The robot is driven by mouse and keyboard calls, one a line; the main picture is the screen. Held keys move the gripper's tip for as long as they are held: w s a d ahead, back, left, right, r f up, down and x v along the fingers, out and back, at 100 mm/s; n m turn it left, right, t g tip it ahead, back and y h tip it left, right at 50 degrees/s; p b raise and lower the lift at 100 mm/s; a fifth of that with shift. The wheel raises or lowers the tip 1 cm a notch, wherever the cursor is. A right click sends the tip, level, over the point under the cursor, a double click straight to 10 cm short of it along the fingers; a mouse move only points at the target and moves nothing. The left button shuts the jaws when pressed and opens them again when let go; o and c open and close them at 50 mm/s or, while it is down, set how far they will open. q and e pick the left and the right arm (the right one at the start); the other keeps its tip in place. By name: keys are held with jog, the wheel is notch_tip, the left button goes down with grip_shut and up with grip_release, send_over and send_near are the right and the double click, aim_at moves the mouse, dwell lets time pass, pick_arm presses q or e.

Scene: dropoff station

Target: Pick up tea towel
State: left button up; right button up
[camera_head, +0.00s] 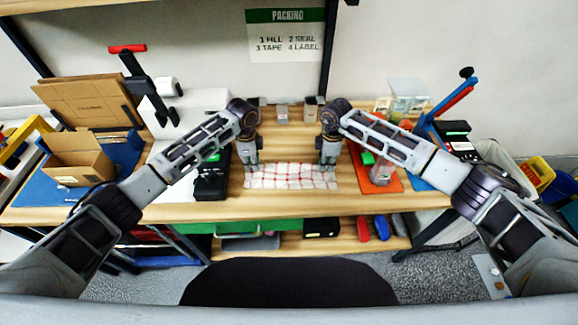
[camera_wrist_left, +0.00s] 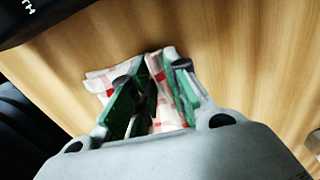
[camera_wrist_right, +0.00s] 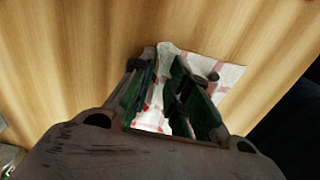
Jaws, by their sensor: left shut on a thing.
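The tea towel (camera_head: 291,177), white with a red check, lies flat and spread out near the front of the wooden table. My left gripper (camera_head: 252,168) is shut on its left end; in the left wrist view the towel (camera_wrist_left: 101,82) bunches between and beside the green-padded fingers. My right gripper (camera_head: 327,166) is at the towel's right end. In the right wrist view the towel (camera_wrist_right: 226,74) shows between and beside its fingers, but whether they grip it is unclear. The fingers hide parts of both ends.
A black device (camera_head: 211,178) stands just left of the towel. An orange tray (camera_head: 381,183) with small items is close on the right. A cardboard box (camera_head: 76,160) sits far left. Small blocks (camera_head: 282,114) stand behind. The table's front edge is just before the towel.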

pick_arm(q)
jog(key=shift+f, duration=0.2)
grip_shut()
pick_arm(e)
jog(key=shift+f, duration=0.15)
grip_shut()
pick_arm(q)
jog(key=shift+s, duration=0.1)
jog(key=shift+r+p, duration=0.3)
pick_arm(e)
jog(key=shift+d+r, duration=0.1)
jog(key=shift+r, duration=0.15)
